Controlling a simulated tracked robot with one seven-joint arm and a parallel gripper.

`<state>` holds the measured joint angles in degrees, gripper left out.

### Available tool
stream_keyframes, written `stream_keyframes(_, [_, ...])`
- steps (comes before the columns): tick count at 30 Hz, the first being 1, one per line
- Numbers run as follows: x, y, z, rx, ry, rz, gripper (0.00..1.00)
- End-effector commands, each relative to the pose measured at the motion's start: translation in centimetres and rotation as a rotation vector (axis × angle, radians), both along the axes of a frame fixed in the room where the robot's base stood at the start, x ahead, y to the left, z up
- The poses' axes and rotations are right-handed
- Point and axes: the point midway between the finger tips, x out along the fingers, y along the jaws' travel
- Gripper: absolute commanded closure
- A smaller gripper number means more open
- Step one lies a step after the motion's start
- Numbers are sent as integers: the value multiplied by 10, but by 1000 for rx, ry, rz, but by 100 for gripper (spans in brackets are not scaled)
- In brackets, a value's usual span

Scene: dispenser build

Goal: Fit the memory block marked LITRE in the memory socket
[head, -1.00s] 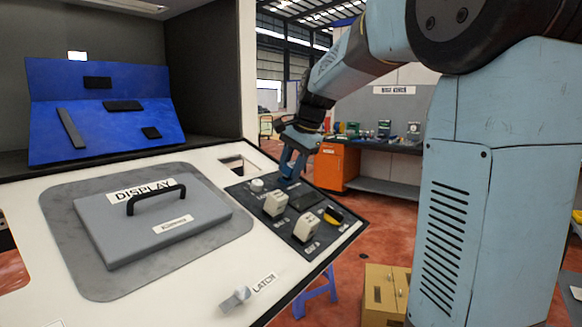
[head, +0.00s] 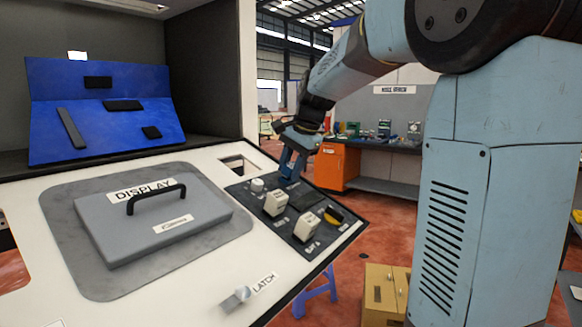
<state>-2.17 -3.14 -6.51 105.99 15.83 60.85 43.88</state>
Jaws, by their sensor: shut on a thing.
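My gripper (head: 289,172) is at the back edge of the dark panel at the right of the white console, pointing down with its blue fingers close to the panel surface. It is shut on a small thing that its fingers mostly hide. I cannot read any LITRE mark, so I cannot tell from the picture whether this is the memory block. The dark panel (head: 262,220) carries two cream blocks, one near its middle (head: 275,203) and one nearer the front (head: 307,226). A dark square area (head: 305,200) lies between them and the gripper. I cannot tell which spot is the memory socket.
A grey DISPLAY cover (head: 150,225) with a black handle fills the console's middle. A white knob (head: 257,185) and a yellow-black part (head: 333,215) stand on the panel. A LATCH lever (head: 236,298) sits at the front. A blue board (head: 100,105) leans behind.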

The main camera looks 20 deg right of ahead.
Motion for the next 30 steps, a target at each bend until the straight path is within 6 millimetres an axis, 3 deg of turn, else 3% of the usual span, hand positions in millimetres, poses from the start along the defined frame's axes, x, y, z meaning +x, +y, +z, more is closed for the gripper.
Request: stream_keyframes(30, [3,3,-9,0,1,1,100])
